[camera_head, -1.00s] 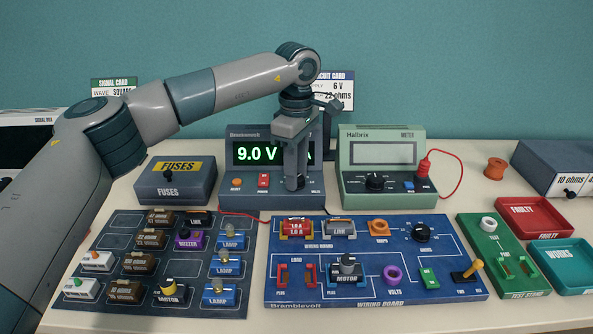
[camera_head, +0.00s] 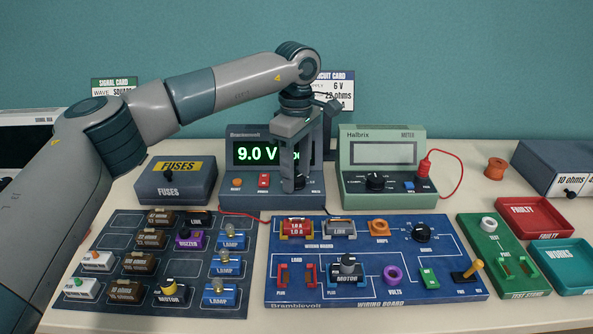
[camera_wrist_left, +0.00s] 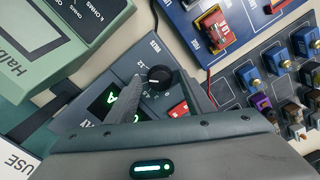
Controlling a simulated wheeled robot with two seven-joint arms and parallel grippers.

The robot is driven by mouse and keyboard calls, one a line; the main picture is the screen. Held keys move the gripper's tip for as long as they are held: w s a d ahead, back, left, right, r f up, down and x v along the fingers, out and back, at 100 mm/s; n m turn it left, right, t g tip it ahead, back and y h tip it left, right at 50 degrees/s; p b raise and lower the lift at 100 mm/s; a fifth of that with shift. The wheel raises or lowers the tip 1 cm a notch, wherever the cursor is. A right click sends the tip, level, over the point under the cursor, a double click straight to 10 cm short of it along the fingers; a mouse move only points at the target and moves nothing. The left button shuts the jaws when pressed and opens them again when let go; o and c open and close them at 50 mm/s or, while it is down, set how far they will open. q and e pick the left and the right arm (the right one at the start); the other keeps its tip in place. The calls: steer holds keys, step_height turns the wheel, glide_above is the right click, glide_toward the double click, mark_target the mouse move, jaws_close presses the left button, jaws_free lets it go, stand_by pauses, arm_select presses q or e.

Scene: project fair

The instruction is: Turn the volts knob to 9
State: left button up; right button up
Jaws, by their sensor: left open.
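The grey power supply (camera_head: 232,190) stands at the back middle, and its green display (camera_head: 257,153) reads 9.0 V. The rest of the display is partly hidden behind my gripper. The volts knob (camera_wrist_left: 160,77) is a round black knob with a light pointer mark, clear in the left wrist view. In the head view, the gripper mostly covers it. My left gripper (camera_head: 294,185) is open and points down at the knob, with its fingers near it; I cannot tell whether they touch it. In the left wrist view, a grey finger (camera_wrist_left: 122,98) reaches toward the knob. My right gripper is not in view.
The green meter (camera_head: 418,184) stands close to the right of the supply, and the fuse box (camera_head: 150,190) to the left. The wiring board (camera_head: 330,262) and the parts tray (camera_head: 120,222) lie in front. A red lead runs by the supply's front.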

mark_target(297, 177)
arm_select(q)
step_height(297, 177, up, 17)
steer(key=shift+r, duration=0.2)
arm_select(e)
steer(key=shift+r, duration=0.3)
